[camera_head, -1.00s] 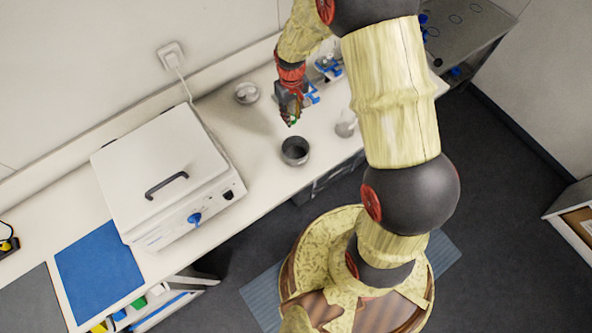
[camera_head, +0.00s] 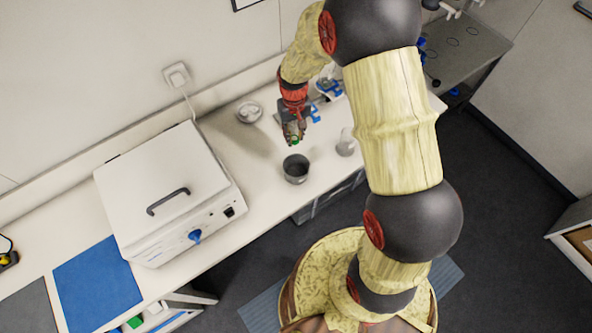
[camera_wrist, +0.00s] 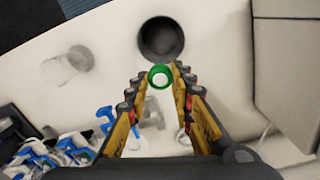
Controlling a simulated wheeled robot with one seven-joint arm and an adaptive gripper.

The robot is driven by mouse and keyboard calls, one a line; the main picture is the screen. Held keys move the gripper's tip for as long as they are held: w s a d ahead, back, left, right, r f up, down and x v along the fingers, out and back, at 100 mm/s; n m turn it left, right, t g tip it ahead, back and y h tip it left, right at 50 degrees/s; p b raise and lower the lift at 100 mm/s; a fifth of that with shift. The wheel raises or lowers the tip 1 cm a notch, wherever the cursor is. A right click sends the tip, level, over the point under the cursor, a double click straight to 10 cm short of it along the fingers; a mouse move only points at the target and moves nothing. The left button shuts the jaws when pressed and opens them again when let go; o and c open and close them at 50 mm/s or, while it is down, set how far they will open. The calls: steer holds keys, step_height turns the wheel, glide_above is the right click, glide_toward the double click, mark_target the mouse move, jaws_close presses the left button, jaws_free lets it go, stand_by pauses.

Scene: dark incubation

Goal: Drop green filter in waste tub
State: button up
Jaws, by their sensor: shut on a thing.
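The green filter (camera_wrist: 160,77) is a small green ring with a white centre. My gripper (camera_wrist: 156,84) is shut on it, with the ring between the fingertips in the wrist view. In the head view the filter (camera_head: 295,141) is a small green spot at the tip of my gripper (camera_head: 294,138). The waste tub (camera_head: 296,169) is a dark grey round open tub on the white bench. In the wrist view the tub (camera_wrist: 161,38) lies just beyond the fingertips. The filter is held short of its rim in both views, apart from the tub.
A white lidded incubator (camera_head: 160,190) stands left of the tub. A clear flask (camera_head: 346,143) stands right of it, and a glass dish (camera_head: 249,111) lies behind left. Blue-handled items (camera_wrist: 70,150) stand behind my gripper. The bench's front edge is close to the tub.

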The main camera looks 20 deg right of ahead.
step_height(320, 180, down, 12)
steer(key=s+d+b, duration=0.1)
steer(key=s+b, duration=0.1)
steer(key=shift+s+d+b, duration=0.2)
steer(key=shift+s+b, duration=0.2)
steer(key=shift+f, duration=0.1)
steer(key=o, duration=0.8)
steer(key=shift+c, duration=0.2)
step_height(320, 180, up, 12)
stand_by(0.4)
